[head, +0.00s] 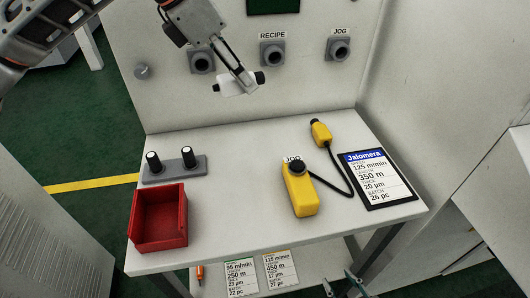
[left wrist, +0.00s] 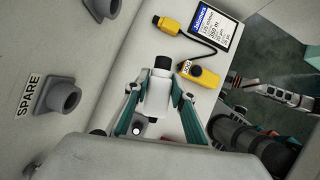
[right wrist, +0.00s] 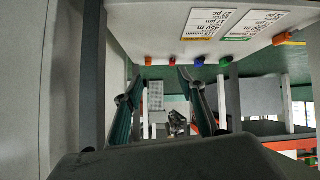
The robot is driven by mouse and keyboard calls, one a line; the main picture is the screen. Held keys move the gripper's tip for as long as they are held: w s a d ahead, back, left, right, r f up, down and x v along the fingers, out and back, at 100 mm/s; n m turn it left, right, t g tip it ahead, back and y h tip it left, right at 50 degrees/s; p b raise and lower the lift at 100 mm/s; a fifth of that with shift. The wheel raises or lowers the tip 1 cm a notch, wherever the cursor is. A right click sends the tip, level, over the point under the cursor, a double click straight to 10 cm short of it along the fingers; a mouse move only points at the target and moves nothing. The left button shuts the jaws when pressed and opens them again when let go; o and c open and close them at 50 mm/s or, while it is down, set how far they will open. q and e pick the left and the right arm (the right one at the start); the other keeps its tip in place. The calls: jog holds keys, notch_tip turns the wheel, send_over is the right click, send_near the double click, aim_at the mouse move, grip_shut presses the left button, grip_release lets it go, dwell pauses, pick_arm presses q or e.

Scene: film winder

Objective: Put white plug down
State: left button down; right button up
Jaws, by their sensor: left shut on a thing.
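The white plug (head: 228,85), with black ends, is held in my left gripper (head: 240,80) in front of the back panel and above the table. In the left wrist view the white plug (left wrist: 158,92) sits between the two fingers of my left gripper (left wrist: 158,100), which touch its sides. The table top (head: 240,190) lies below it. A grey holder (head: 174,168) with two black-and-white plugs stands at the table's left. My right gripper (right wrist: 155,85) is open and empty; in the head view it (head: 345,286) shows low, beyond the table's front edge.
A red bin (head: 160,218) stands front left. A yellow JOG pendant (head: 299,190) is cabled to a yellow plug (head: 321,132). A Jalomera tablet (head: 374,180) lies at right. The panel has RECIPE (head: 272,53) and JOG (head: 339,49) sockets, and a SPARE socket (left wrist: 62,97). The table's middle is clear.

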pick_arm(q)
jog(key=shift+s+d+r+m+g, duration=0.15)
jog(key=shift+d+m+g, duration=0.1)
jog(key=shift+m, duration=0.3)
jog(key=shift+w+d+r+m+g, duration=0.15)
jog(key=shift+m+g, duration=0.1)
jog(key=shift+m, duration=0.3)
jog(key=shift+s+f, duration=0.1)
jog(key=shift+f, duration=0.05)
jog(key=b, duration=0.2)
send_over(258, 158)
jog(key=a, duration=0.2)
jog(key=f, duration=1.4)
jog(key=shift+s+f, duration=0.15)
jog(key=shift+s, duration=0.1)
jog(key=shift+f+b, duration=0.35)
jog(key=shift+f, duration=2.35)
jog(key=c, duration=1.7)
grip_release()
jog(key=shift+f, duration=0.1)
